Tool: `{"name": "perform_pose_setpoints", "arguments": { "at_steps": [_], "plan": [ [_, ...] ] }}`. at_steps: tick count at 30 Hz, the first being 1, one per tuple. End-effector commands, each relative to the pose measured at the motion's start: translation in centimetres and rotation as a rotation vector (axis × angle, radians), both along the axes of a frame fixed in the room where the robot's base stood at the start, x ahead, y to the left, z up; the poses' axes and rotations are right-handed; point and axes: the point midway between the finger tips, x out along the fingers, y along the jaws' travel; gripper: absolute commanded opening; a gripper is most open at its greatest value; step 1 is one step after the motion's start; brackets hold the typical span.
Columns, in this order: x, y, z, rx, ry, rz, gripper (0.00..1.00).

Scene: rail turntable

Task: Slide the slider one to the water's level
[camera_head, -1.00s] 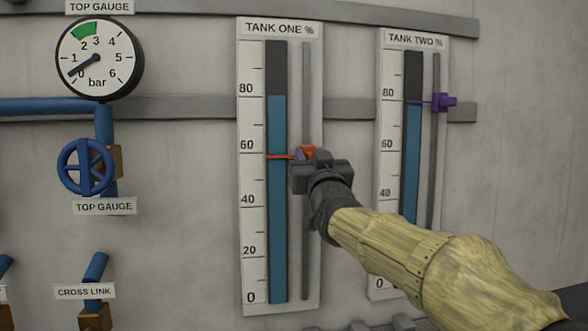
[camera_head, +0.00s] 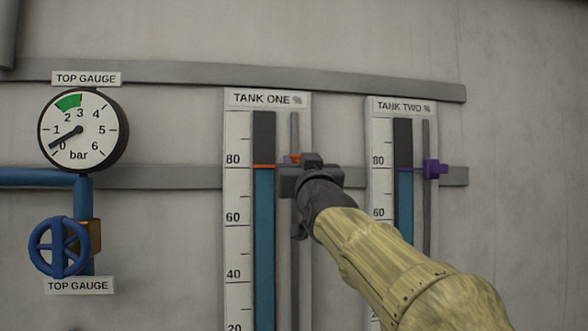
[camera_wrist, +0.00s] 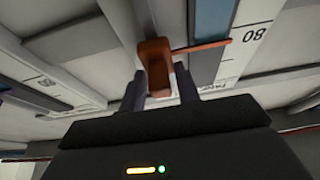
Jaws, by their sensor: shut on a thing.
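The tank one gauge (camera_head: 238,190) is a white scale with a blue water column (camera_head: 264,215) whose top stands just under 80. Slider one is orange, and its thin pointer (camera_head: 264,166) lies across the column at the water's top edge. My gripper (camera_head: 292,172) covers most of the slider's body in the head view. In the wrist view my gripper (camera_wrist: 163,88) is shut on the orange slider (camera_wrist: 155,62), one finger on each side. There the pointer (camera_wrist: 200,47) lies at the border between the blue and dark parts of the column.
The tank two gauge (camera_head: 379,200) stands to the right, with a purple slider (camera_head: 435,169) close to my arm. At the left are a round pressure gauge (camera_head: 80,130) and a blue valve wheel (camera_head: 58,246). Grey rails (camera_head: 200,177) cross the wall.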

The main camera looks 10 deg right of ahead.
Motion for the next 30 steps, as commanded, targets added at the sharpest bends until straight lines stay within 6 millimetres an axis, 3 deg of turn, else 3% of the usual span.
{"name": "perform_pose_setpoints", "arguments": {
  "at_steps": [8, 9, 10, 22, 30],
  "plan": [
    [0.1, -0.5, -0.2, 0.002, 0.005, -0.007, 0.00],
    [0.1, -0.5, -0.2, 0.002, 0.005, -0.007, 0.40],
    [0.1, -0.4, -0.2, 0.001, 0.005, -0.006, 0.42],
    [-0.3, -0.3, -0.4, 0.001, 0.002, -0.004, 0.42],
    [-2.2, -0.3, -1.4, -0.001, -0.001, -0.004, 0.42]
  ]
}}
